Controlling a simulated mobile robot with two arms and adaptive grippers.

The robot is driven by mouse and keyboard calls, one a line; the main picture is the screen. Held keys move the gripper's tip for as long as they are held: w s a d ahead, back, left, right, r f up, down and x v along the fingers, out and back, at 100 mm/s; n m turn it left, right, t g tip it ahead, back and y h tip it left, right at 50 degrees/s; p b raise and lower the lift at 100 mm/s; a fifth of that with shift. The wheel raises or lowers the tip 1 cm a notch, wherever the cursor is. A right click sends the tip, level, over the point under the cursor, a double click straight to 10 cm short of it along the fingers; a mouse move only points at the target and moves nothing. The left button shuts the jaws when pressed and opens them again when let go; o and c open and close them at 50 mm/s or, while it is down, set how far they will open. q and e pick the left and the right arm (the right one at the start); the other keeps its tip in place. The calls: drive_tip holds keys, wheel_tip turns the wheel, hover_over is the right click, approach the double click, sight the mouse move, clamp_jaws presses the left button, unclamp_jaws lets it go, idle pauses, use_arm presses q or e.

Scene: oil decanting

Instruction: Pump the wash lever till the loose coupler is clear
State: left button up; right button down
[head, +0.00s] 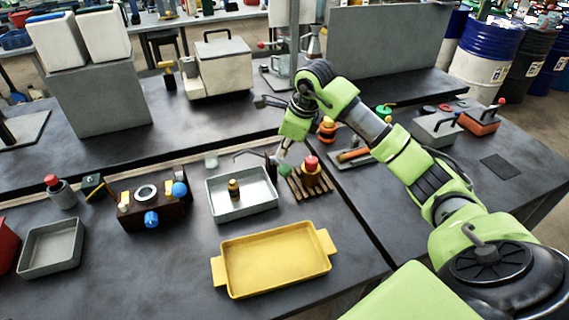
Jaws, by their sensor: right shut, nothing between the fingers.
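A small brass coupler (234,188) stands upright inside a grey wash tray (212,200). A thin bent spout (248,153) reaches over the back of the tray from a dark post at its right rear. I cannot clearly make out the wash lever; it is small and partly hidden by my arm. My right gripper (280,157) is shut and empty, pointing down near that post, behind and right of the coupler. Whether it touches the lever cannot be told. Whether dirt is on the coupler is too small to see. My left gripper is not in view.
An empty yellow tray (272,262) lies in front. A wooden rack (310,184) with red and green knobbed parts stands right of the wash tray. A brown fixture (152,213) with a blue knob and an empty grey bin (52,247) are at left.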

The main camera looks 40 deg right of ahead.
sight(288, 170)
idle(0.4)
drive_tip(key=shift+s+f+b, duration=0.2)
drive_tip(key=shift+f+b, duration=0.2)
drive_tip(key=shift+s+a+f+b, duration=0.1)
drive_tip(key=shift+s+f+b, duration=0.3)
drive_tip(key=shift+f+b, duration=0.4)
drive_tip(key=shift+s+a+f+b, duration=0.15)
drive_tip(key=shift+s+f+b, duration=0.25)
drive_tip(key=shift+f+b, duration=0.4)
drive_tip(key=shift+s+a+f+b, duration=0.1)
drive_tip(key=shift+s+f+b, duration=0.4)
drive_tip(key=shift+f, duration=0.5)
idle(2.4)
drive_tip(key=shift+w+r, duration=0.1)
drive_tip(key=shift+w, duration=0.05)
idle(0.4)
drive_tip(key=shift+w+d+r+p, duration=0.1)
drive_tip(key=shift+w+r+p, duration=0.45)
drive_tip(key=shift+r, duration=0.4)
drive_tip(key=shift+w+d+r+p, duration=0.15)
drive_tip(key=shift+w+r+p, duration=0.2)
drive_tip(key=shift+r+p, duration=0.55)
drive_tip(key=shift+w+d+r+p, duration=0.1)
drive_tip(key=shift+w+r+p, duration=0.4)
drive_tip(key=shift+r, duration=0.55)
